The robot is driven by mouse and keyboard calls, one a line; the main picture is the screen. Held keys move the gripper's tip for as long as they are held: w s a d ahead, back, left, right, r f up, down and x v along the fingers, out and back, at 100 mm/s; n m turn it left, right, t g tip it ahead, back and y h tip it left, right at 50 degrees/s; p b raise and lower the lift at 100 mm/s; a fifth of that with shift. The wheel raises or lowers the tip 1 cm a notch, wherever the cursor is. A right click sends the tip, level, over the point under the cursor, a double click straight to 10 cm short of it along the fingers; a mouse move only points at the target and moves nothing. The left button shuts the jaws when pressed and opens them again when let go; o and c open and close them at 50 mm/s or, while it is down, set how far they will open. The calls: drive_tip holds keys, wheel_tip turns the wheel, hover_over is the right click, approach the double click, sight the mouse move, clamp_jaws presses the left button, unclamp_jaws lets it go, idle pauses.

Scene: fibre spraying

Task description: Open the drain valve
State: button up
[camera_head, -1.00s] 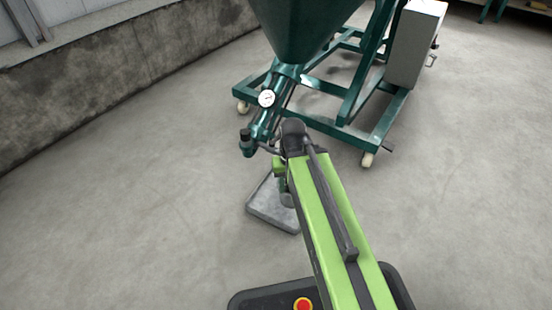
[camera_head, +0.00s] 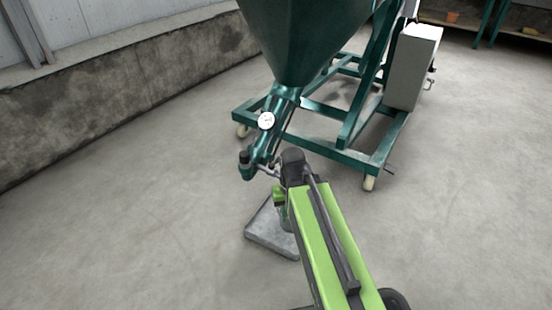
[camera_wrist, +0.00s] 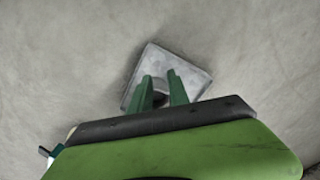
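The teal outlet pipe (camera_head: 272,130) slopes down from the hopper and carries a round white gauge (camera_head: 266,120). Its lower end has a dark cap (camera_head: 245,158), and a thin metal part (camera_head: 268,171) sticks out beside it towards my arm. I cannot tell which of these is the drain valve. My gripper shows as two green fingers (camera_wrist: 161,84) in the wrist view, apart and with nothing held between them. They point over a grey square tray (camera_wrist: 190,76) on the floor. In the head view my arm hides most of the gripper.
The grey tray (camera_head: 270,240) lies on the floor below the pipe end. The green wheeled frame (camera_head: 345,152) and a grey box (camera_head: 412,68) stand behind. A small white and dark part (camera_wrist: 46,152) shows at the wrist view's lower left. The floor at left is clear.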

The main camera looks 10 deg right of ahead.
wheel_tip(320, 180, up, 22)
drive_tip(key=p, duration=2.1)
drive_tip(key=shift+f, duration=0.15)
clamp_jaws()
drive_tip(key=shift+d+f, duration=0.1)
drive_tip(key=shift+f, duration=0.2)
drive_tip(key=shift+s, duration=0.1)
